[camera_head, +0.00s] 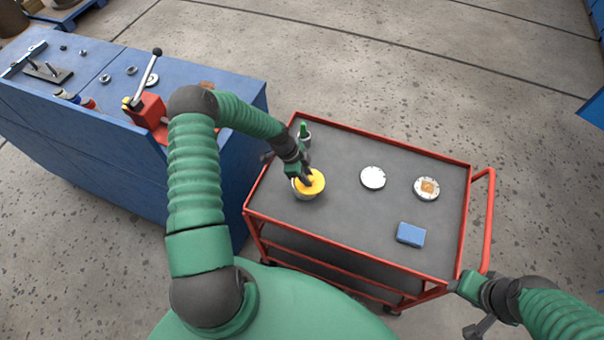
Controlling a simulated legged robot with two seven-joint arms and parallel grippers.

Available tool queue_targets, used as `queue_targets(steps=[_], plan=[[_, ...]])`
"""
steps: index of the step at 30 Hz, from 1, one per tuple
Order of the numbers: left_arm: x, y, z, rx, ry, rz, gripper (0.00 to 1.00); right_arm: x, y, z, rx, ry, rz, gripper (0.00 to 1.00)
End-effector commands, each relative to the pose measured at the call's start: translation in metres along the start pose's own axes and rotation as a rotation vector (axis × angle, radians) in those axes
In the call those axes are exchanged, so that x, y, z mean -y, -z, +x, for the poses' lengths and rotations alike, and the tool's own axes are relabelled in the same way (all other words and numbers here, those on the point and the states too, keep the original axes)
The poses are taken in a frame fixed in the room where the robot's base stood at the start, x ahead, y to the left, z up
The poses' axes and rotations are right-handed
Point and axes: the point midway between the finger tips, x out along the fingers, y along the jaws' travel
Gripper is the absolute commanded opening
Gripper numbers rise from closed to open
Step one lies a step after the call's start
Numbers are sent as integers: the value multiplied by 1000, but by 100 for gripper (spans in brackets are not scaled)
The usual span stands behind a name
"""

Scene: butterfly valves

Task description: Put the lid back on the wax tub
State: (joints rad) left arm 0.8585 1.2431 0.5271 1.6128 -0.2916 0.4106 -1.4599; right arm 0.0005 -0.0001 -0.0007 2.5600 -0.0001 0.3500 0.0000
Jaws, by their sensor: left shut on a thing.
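My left gripper (306,180) reaches down from above and is shut on the lid. The gripper hides part of the lid, and I cannot tell whether the lid is seated or just above the rim. My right gripper (467,308) is beyond the cart's near right corner, away from the tub; its jaws are not clear.
The red-framed cart (340,213) also holds a green-topped bottle (304,133), a white disc (373,177), a white dish with an orange-brown piece (427,188) and a blue block (411,235). A blue workbench (100,130) with a red lever device (146,110) stands left.

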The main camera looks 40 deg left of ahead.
Motion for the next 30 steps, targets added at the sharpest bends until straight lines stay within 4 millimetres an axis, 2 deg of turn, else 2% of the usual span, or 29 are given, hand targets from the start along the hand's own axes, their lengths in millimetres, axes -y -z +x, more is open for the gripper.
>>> queue_targets(steps=[9, 21, 30], plan=[[7, -17, -2, -13, -4, -7, 0, 0, -1, 2, 0, 0, -1, 44], [5, -14, -3, -1, 0, -2, 0, 0, -2, 7, 0, 0, -1, 44], [9, -23, -5, -8, -2, -5, 0, 0, -2, 8, 0, 0, 0, 44]])
